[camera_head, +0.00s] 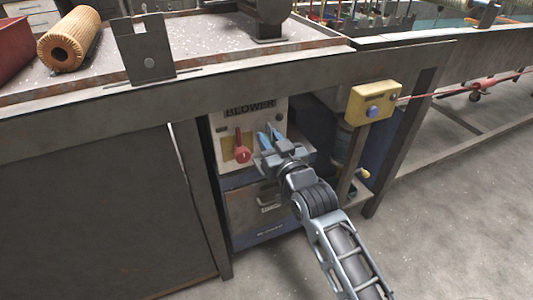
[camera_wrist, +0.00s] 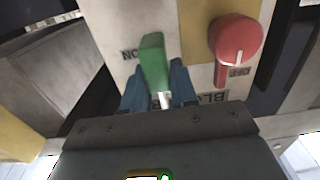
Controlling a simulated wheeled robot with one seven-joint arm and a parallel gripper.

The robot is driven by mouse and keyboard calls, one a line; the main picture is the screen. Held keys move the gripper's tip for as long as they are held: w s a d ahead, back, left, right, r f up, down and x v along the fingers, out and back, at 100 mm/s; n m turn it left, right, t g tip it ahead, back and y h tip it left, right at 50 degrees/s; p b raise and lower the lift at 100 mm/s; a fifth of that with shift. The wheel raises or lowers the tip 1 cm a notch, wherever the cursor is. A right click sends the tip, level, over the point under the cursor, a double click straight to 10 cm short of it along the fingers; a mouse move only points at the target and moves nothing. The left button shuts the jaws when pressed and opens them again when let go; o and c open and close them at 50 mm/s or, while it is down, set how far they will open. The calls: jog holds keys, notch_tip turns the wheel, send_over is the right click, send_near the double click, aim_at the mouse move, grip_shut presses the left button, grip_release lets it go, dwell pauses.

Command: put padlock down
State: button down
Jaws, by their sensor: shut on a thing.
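My gripper (camera_head: 270,138) is in front of the blower panel (camera_head: 224,125), just right of its red knob (camera_head: 242,153). In the wrist view, the two blue fingertips of my gripper (camera_wrist: 158,88) are close together around a green block-shaped body (camera_wrist: 153,60) with a small silvery piece below it. This looks like the padlock. Its far end is near the pale panel face; I cannot tell whether it touches. In the head view the padlock is hidden by the fingers. The red knob (camera_wrist: 236,40) shows to the right in the wrist view, apart from the fingers.
The bench edge (camera_head: 130,88) overhangs the panel. A yellow box (camera_head: 372,102) with a red cord stands to the right on a post. A tan filter cylinder (camera_head: 70,40) and an upright metal bracket (camera_head: 145,50) are on the bench top. The floor (camera_head: 450,220) at right is clear.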

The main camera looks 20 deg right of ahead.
jog(key=shift+w+a+f, duration=0.15)
jog(key=shift+a+f, duration=0.1)
jog(key=shift+a, duration=0.2)
jog(key=shift+f+b, duration=0.55)
jog(key=shift+f, duration=1.45)
jog(key=shift+f, duration=0.2)
jog(key=c, duration=0.9)
grip_release()
